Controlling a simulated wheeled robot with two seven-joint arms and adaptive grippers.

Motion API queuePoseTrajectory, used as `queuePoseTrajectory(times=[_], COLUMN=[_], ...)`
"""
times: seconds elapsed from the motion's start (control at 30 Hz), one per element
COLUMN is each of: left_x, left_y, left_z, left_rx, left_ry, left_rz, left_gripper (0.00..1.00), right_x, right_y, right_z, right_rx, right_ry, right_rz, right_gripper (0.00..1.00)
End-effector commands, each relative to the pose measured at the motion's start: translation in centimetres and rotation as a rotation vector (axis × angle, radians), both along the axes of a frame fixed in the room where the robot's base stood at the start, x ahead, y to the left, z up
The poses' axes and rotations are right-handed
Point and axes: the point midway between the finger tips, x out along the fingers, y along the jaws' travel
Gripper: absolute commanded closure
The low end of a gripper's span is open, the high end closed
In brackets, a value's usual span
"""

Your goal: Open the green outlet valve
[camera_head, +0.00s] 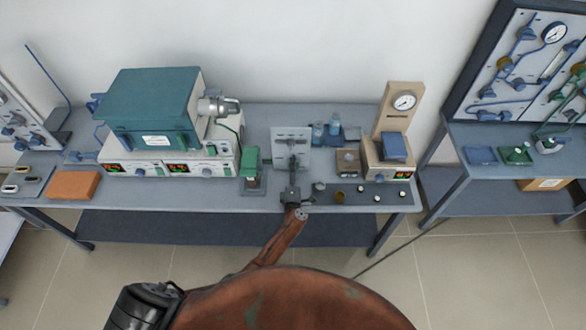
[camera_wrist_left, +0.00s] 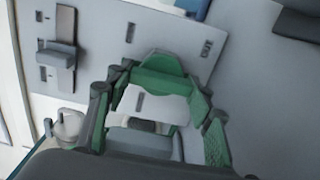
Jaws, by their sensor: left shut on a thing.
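A light grey upright panel (camera_head: 290,140) with slots and small grey fittings stands at the middle of the bench. My left gripper (camera_head: 292,172) reaches up to the front of this panel. In the left wrist view the green outlet valve (camera_wrist_left: 158,80) appears as green parts close to the panel face, between and around the fingers. My left gripper is shut on it. Where the fingers end and the valve begins is hard to tell. In the head view the gripper hides the valve. My right gripper is not in view.
A teal-topped furnace (camera_head: 155,98) stands on the bench to the left, with a small green device (camera_head: 250,160) beside the panel. Blue-capped bottles (camera_head: 334,126) and a beige gauge stand (camera_head: 398,120) are to the right. A grey block fitting (camera_wrist_left: 57,58) sticks out of the panel.

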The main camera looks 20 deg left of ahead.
Motion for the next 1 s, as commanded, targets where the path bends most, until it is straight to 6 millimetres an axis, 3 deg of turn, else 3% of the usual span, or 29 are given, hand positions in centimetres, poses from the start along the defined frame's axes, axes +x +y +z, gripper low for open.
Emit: queuePoseTrajectory(times=[0.47,0.5,0.77,1.0], left_x=[-0.01,-0.02,-0.03,-0.02], left_y=[-0.23,-0.23,-0.05,0.03], left_z=[-0.12,-0.12,-0.07,-0.04], left_rx=[0.015,0.015,0.014,0.012], left_ry=[0.007,0.007,0.005,0.005], left_rz=[-0.004,-0.004,-0.001,0.000], left_gripper=[0.76,0.51,0.33,0.33], right_x=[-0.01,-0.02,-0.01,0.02], right_y=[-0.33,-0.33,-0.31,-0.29], right_z=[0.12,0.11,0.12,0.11], right_rx=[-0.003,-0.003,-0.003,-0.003], right_ry=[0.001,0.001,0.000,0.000], right_rz=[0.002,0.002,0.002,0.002], right_gripper=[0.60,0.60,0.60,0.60])
